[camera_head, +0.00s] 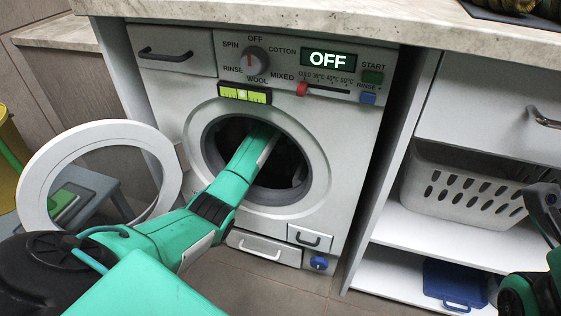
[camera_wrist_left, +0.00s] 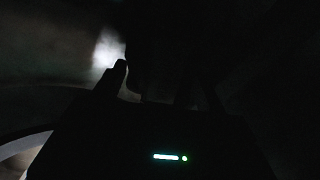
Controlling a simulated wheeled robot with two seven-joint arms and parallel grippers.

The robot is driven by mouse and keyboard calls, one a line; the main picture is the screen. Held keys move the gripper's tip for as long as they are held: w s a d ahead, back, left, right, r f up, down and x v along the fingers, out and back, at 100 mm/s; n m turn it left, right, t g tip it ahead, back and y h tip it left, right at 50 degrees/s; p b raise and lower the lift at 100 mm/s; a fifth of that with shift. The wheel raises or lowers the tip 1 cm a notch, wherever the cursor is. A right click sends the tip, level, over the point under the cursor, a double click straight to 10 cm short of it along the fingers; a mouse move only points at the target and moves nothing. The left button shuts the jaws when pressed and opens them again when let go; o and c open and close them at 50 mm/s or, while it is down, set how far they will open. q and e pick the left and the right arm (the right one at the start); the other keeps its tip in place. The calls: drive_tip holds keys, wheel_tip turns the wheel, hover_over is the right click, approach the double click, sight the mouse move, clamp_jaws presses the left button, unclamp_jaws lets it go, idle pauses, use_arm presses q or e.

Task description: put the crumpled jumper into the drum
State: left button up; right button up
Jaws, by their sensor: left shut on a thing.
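The washing machine (camera_head: 345,128) has its round door (camera_head: 42,172) swung open to the left. My left arm reaches through the opening into the dark drum (camera_head: 290,165), and the left gripper is hidden inside it in the head view. In the dark left wrist view, my left gripper (camera_wrist_left: 160,78) shows only as a black outline, shut on a dark thing between its fingers. That is where the crumpled jumper would show, but its colour and folds cannot be made out. My right gripper (camera_head: 544,205) is partly in view at the right edge; its jaws are unclear.
A stone worktop (camera_head: 300,25) runs above the machine. A white perforated basket (camera_head: 460,190) stands on the right shelf, with a blue box (camera_head: 455,282) below. A grey-blue stool (camera_head: 90,185) stands behind the door, beside a yellow bin (camera_head: 8,160).

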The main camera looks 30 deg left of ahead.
use_arm(q)
drive_tip(key=shift+f, duration=0.2)
drive_tip(key=shift+f, duration=0.4)
drive_tip(key=o, duration=0.8)
